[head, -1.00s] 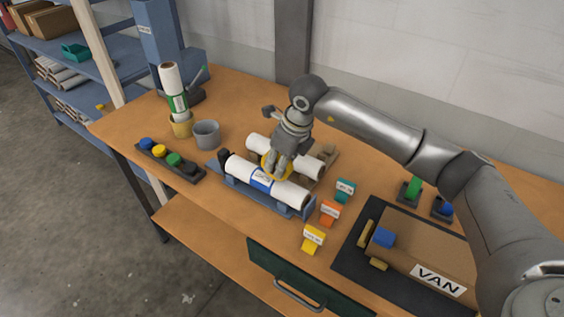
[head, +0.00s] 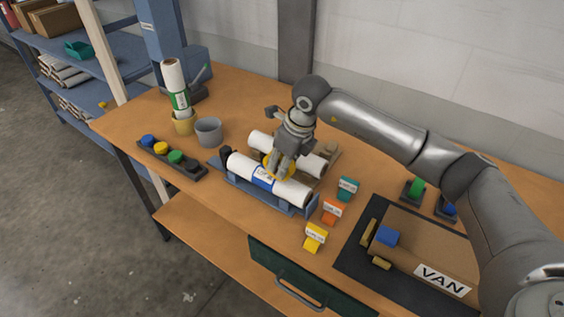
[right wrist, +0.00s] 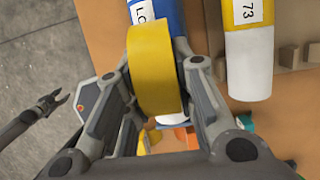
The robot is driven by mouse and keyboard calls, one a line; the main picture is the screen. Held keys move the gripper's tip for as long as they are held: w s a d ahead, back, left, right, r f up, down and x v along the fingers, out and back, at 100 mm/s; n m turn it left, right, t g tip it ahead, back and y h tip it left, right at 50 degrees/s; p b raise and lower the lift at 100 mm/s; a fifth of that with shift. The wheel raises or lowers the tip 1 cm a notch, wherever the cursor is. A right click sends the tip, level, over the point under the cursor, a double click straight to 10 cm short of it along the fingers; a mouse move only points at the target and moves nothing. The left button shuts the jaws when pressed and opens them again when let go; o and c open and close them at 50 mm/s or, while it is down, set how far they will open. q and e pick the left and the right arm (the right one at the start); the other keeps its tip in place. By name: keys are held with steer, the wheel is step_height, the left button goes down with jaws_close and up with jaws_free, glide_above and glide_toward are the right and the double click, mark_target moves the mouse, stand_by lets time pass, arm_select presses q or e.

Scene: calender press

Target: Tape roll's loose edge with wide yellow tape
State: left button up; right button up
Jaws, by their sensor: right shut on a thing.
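A white roll (head: 290,191) with a blue band lies in a blue cradle (head: 238,184). My right gripper (head: 276,169) is shut on a wide yellow tape roll (right wrist: 152,70), held right at the blue-banded roll. I cannot tell whether the tape touches it. In the right wrist view the tape hides much of the blue band (right wrist: 168,18). A second white roll (head: 305,158) lies behind, and its yellow band and "73" label (right wrist: 247,12) show in the right wrist view. My left gripper (right wrist: 58,104) shows open and empty at the left of the right wrist view.
Teal, orange and yellow tagged blocks (head: 316,238) stand right of the cradle. A dark mat (head: 350,262) holds a box marked VAN (head: 420,250). A tray of coloured knobs (head: 170,158), a grey cup (head: 208,131) and an upright roll (head: 174,85) stand left. The front-left tabletop is clear.

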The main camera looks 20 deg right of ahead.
steer(key=shift+f, duration=0.25)
steer(key=shift+s+d, duration=0.15)
steer(key=shift+s+d+b, duration=0.25)
steer(key=shift+s+b, duration=0.1)
steer(key=shift+s, duration=0.1)
stand_by(0.4)
steer(key=shift+s+d+f, duration=0.1)
steer(key=shift+s+d, duration=0.25)
steer(key=shift+s, duration=0.1)
steer(key=shift+s+d+b, duration=0.1)
steer(key=shift+b, duration=0.2)
steer(key=shift+s+d, duration=0.3)
steer(key=shift+s, duration=0.05)
steer(key=shift+s+d, duration=0.1)
steer(key=shift+d, duration=0.05)
